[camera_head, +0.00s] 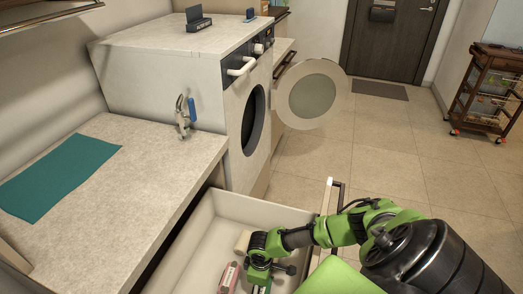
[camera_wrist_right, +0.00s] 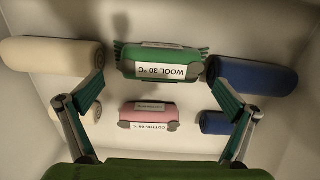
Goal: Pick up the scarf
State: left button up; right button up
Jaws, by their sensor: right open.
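A rolled green scarf (camera_wrist_right: 162,62) with fringed ends and a label reading "WOOL 30 °C" lies in the open drawer (camera_head: 201,228). In the right wrist view it is at the upper middle, just beyond my fingertips. My right gripper (camera_wrist_right: 160,88) is open and empty, its fingers spread above the drawer contents. In the head view my right gripper (camera_head: 268,272) reaches down into the drawer and hides much of its inside. My left gripper is in neither view.
Around the scarf lie a cream roll (camera_wrist_right: 50,57), a pink roll (camera_wrist_right: 148,114) and blue rolls (camera_wrist_right: 252,76). The drawer walls enclose them. A washing machine (camera_head: 180,75) with open door (camera_head: 312,96) stands behind. A teal cloth (camera_head: 60,175) lies on the counter (camera_head: 135,200).

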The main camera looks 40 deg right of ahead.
jog(key=shift+s+f, duration=0.1)
jog(key=shift+f, duration=1.85)
jog(key=c, duration=1.2)
jog(key=shift+r, duration=0.15)
notch_tip(320, 180, up, 10)
jog(key=shift+f+p, duration=0.1)
jog(key=shift+p, duration=0.4)
jog(key=w+a+r+m, duration=0.25)
jog(key=a+r, duration=0.35)
jog(key=r, duration=0.4)
jog(key=w+a+r+m, duration=0.1)
jog(key=w+a+r, duration=0.2)
jog(key=a+r, duration=0.5)
jog(key=s+r+m, duration=0.1)
jog(key=s+r, duration=0.1)
jog(key=r, duration=0.7)
jog(key=s+r+m, duration=0.1)
jog(key=s+r, duration=0.2)
jog(key=r, duration=0.5)
jog(key=shift+s+d+r, duration=0.3)
jog(key=shift+d+r, duration=0.05)
